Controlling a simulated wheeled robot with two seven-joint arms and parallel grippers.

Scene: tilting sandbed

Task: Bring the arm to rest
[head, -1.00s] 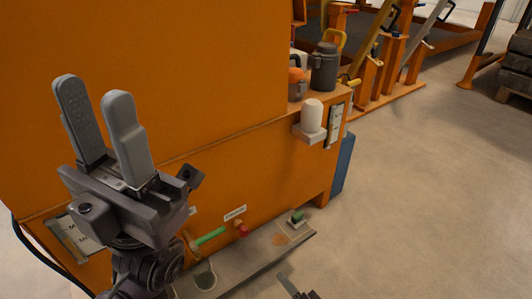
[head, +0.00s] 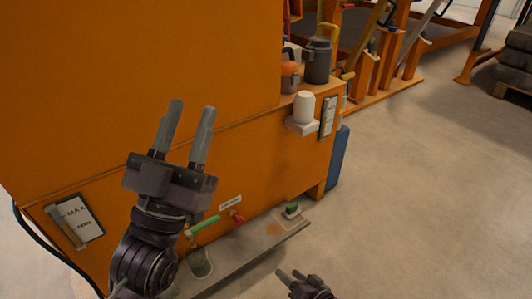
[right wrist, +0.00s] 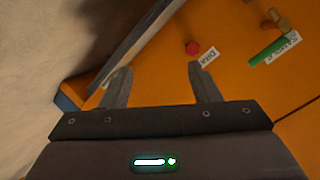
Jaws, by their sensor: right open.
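My left gripper (head: 192,108) is in front of the orange cabinet (head: 215,55), its fingers pointing up. The fingers are apart, with nothing between them. My right gripper (head: 290,273) is low in the head view, just beyond the front edge of the grey drip tray (head: 250,252). Its fingers are apart and empty. In the right wrist view its fingertips (right wrist: 161,68) show apart in front of the orange cabinet side, with the red knob (right wrist: 192,47) and green handle (right wrist: 267,49) beyond them.
A green-handled valve (head: 205,226), a red knob (head: 237,218) and a glass jar (head: 200,263) are low on the cabinet. A white cup (head: 304,107) sits on a bracket. A grey canister (head: 318,60) stands on the ledge. Open floor (head: 430,190) lies to the right.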

